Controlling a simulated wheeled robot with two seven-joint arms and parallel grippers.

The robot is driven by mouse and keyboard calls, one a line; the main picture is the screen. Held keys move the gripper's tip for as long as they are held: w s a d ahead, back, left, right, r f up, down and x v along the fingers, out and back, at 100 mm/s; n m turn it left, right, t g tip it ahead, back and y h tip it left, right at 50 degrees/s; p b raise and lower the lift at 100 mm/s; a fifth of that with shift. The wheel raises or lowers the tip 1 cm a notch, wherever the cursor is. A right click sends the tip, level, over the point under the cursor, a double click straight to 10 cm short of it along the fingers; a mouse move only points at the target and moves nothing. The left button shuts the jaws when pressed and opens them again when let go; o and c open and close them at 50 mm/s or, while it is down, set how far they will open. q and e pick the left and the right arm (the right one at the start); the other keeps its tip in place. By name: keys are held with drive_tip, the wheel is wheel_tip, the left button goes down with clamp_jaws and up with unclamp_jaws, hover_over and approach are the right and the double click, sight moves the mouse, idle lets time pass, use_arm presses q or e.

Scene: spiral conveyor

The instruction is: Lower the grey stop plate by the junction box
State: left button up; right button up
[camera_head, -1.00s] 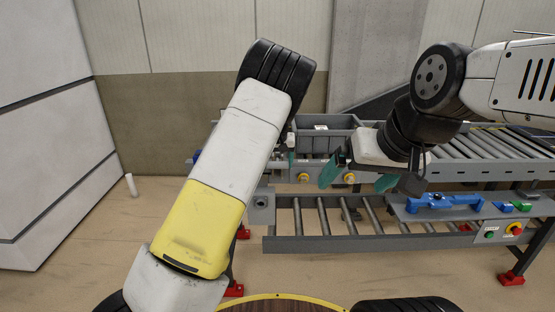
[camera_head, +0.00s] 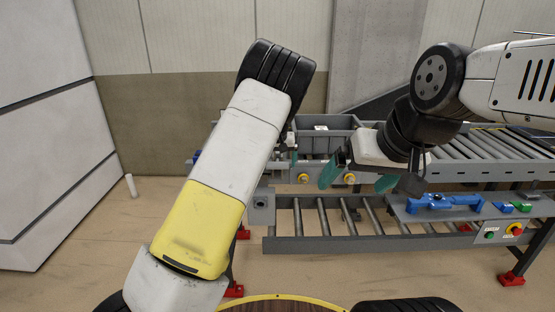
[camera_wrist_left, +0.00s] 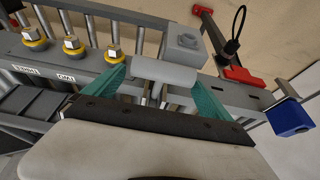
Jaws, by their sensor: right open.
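In the left wrist view the light grey stop plate (camera_wrist_left: 164,73) lies between the teal fingertips of my left gripper (camera_wrist_left: 161,76). The fingertips are wide apart, one at each end of the plate; I cannot tell whether they press on it. The grey junction box (camera_wrist_left: 186,40) with a round cap is just beyond the plate, and it also shows in the head view (camera_head: 262,203). In the head view my left arm hides the plate and most of my left gripper (camera_head: 291,155). My right gripper (camera_head: 357,178) is open and empty in front of the conveyor.
Yellow-collared knobs (camera_wrist_left: 73,44) sit on the rail to the left in the left wrist view. A blue block (camera_wrist_left: 289,117) is at its right. In the head view, a grey bin (camera_head: 325,136) stands behind, and a blue tool (camera_head: 444,202) lies on the right shelf.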

use_arm(q)
drive_tip(key=shift+s, duration=0.1)
drive_tip(key=v, duration=0.7)
drive_tip(key=shift+r, duration=0.35)
drive_tip(key=shift+s, duration=0.1)
